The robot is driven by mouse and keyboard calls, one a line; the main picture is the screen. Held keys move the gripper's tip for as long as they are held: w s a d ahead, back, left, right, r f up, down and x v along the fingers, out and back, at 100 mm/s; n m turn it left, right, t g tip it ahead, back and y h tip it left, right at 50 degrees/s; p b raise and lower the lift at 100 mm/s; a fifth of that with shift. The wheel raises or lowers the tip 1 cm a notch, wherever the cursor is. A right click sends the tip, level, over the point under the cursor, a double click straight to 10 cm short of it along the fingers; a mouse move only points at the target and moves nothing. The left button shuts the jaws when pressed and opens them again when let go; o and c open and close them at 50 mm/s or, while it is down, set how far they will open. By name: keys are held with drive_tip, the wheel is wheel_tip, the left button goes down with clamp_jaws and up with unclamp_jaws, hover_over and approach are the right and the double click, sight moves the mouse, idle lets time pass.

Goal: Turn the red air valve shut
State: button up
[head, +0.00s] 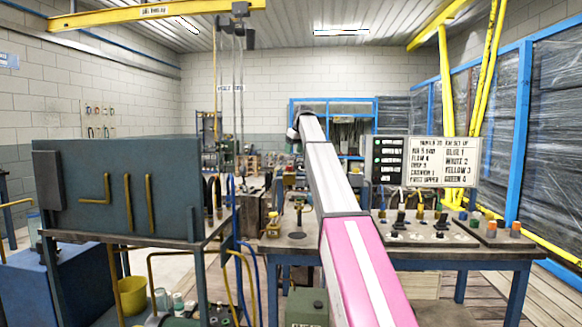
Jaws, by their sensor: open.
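I cannot make out the red air valve for certain. A small reddish part (290,168) shows in the head view left of my arm, on equipment behind the near bench, but it is too small to identify. My arm reaches from the bottom right up to the middle of the picture and covers part of the bench and what lies behind it. It ends in a dark joint with a pale cap, and no gripper fingers can be seen there.
A workbench (440,264) bears levers and coloured knobs, with a sign board (426,161) above it. A blue-framed, plastic-wrapped rack (553,140) lines the right. A yellow bucket (132,295) is under the tank.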

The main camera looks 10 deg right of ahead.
sight(289, 169)
drive_tip(key=x, duration=0.8)
drive_tip(key=shift+w+f, duration=0.1)
drive_tip(key=shift+f, duration=0.1)
drive_tip(key=shift+a, duration=0.1)
drive_tip(key=shift+c, duration=0.2)
drive_tip(key=c, duration=0.9)
